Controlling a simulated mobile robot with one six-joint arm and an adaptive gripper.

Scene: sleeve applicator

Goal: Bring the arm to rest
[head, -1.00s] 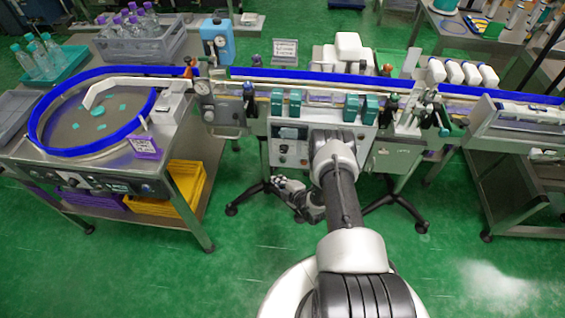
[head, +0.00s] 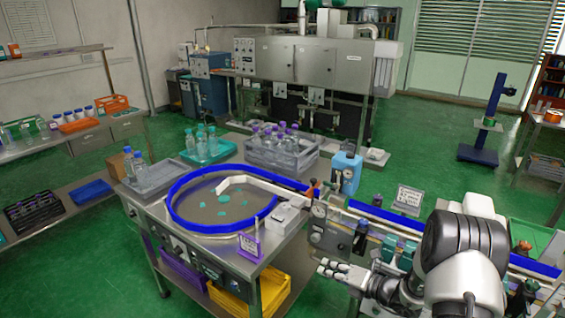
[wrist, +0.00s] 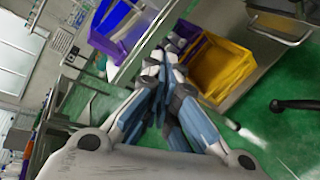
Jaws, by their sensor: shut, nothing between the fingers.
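My gripper (head: 326,267) shows in the head view in front of the conveyor machine, right of the round table, pointing left. My arm's thick grey and black links fill the lower right and hide part of the conveyor. In the wrist view the fingers of my gripper (wrist: 165,62) come together at their tips, with nothing between them.
The round table with a blue rim (head: 180,222) stands left of my arm. The yellow bin (head: 240,300) is on its lower shelf. A grey crate of bottles (head: 270,157) and a teal tray (head: 215,154) stand behind. Green floor (head: 105,285) is clear at the front left.

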